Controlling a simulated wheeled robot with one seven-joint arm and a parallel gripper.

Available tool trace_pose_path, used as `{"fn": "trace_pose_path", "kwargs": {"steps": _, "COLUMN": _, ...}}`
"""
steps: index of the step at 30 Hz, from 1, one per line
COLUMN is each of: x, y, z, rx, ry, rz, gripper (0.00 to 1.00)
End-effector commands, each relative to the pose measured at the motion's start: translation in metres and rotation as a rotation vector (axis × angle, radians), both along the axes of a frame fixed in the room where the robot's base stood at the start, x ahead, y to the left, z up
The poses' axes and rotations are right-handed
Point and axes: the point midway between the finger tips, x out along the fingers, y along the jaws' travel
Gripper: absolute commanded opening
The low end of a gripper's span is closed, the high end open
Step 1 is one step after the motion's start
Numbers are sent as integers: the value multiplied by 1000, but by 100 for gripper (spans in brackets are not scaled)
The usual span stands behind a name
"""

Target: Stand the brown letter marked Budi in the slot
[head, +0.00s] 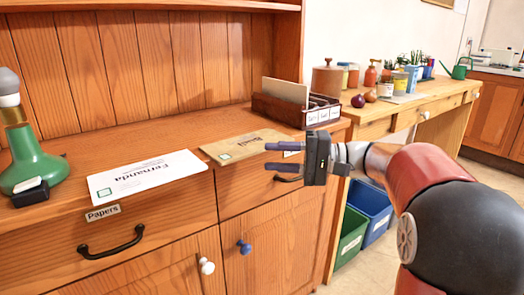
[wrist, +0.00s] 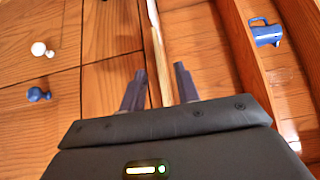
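The brown letter (head: 240,147) lies flat at the front edge of the cabinet top, with dark writing and a small green-edged square mark. My gripper (head: 275,156) is open at its front right, fingers pointing left, one above the other. In the wrist view a thin tan strip, seemingly the letter edge-on (wrist: 155,50), runs between the open fingers (wrist: 160,80), with gaps on both sides. The dark wooden letter rack (head: 272,109) stands behind my gripper, with white labels on its front. A cream letter (head: 285,92) stands in it.
A white letter marked Fernanda (head: 148,177) lies left of the brown one. A green bottle-shaped object (head: 35,165) stands at the far left. Drawer handles and a blue knob (head: 243,247) project below. A side bench (head: 415,104) with pots is at right. A blue mug (wrist: 265,33) shows in the wrist view.

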Motion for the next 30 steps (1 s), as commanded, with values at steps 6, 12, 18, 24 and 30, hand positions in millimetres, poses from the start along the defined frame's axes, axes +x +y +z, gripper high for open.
{"fn": "trace_pose_path", "kwargs": {"steps": 6, "x": 3, "y": 24, "z": 1, "rx": 4, "ry": -1, "rz": 2, "gripper": 32}}
{"fn": "trace_pose_path", "kwargs": {"steps": 12, "x": 7, "y": 52, "z": -2, "rx": 3, "ry": 1, "rz": 4, "gripper": 32}}
{"fn": "trace_pose_path", "kwargs": {"steps": 18, "x": 10, "y": 73, "z": -3, "rx": 2, "ry": 0, "rz": 2, "gripper": 32}}
{"fn": "trace_pose_path", "kwargs": {"steps": 24, "x": 11, "y": 75, "z": -4, "rx": 2, "ry": -1, "rz": 0, "gripper": 32}}
{"fn": "trace_pose_path", "kwargs": {"steps": 30, "x": 11, "y": 75, "z": -4, "rx": 2, "ry": -1, "rz": 0, "gripper": 14}}
